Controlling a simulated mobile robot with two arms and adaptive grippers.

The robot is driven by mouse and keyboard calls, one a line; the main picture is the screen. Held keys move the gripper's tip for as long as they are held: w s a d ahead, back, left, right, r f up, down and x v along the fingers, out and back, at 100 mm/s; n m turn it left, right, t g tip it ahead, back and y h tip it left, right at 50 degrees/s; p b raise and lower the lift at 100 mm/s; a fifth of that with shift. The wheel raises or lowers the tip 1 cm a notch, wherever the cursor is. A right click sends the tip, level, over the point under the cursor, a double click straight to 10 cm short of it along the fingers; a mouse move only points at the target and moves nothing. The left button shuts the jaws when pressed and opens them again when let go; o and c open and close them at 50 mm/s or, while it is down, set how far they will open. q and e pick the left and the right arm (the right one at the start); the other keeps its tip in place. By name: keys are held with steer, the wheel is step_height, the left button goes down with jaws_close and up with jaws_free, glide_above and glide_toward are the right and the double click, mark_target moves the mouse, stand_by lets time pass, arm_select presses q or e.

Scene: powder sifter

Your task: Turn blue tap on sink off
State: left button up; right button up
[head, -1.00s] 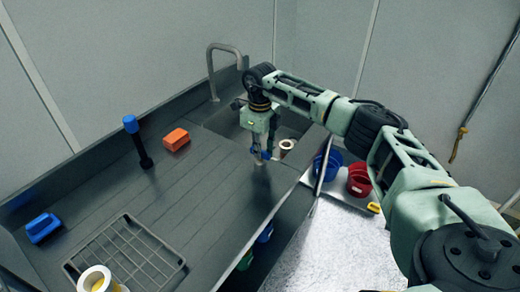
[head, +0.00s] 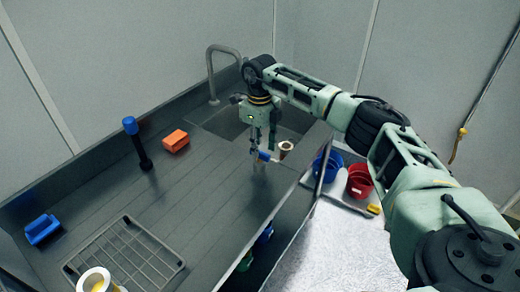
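The sink (head: 226,122) is a dark basin let into the far right end of the dark counter. A grey curved spout (head: 211,72) rises behind it. The gripper hides part of the sink. My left gripper is not in view.
A blue-topped black post (head: 138,140), an orange block (head: 175,140), a blue brush-like item (head: 42,229), a wire rack (head: 135,255) and a white cup (head: 95,280) are on the counter (head: 190,200). Blue (head: 328,165) and red (head: 360,182) buckets stand at right.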

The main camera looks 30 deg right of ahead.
mark_target(260, 152)
step_height(260, 152, up, 10)
steer(key=shift+f, duration=0.2)
steer(key=shift+s+f, duration=0.1)
stand_by(0.5)
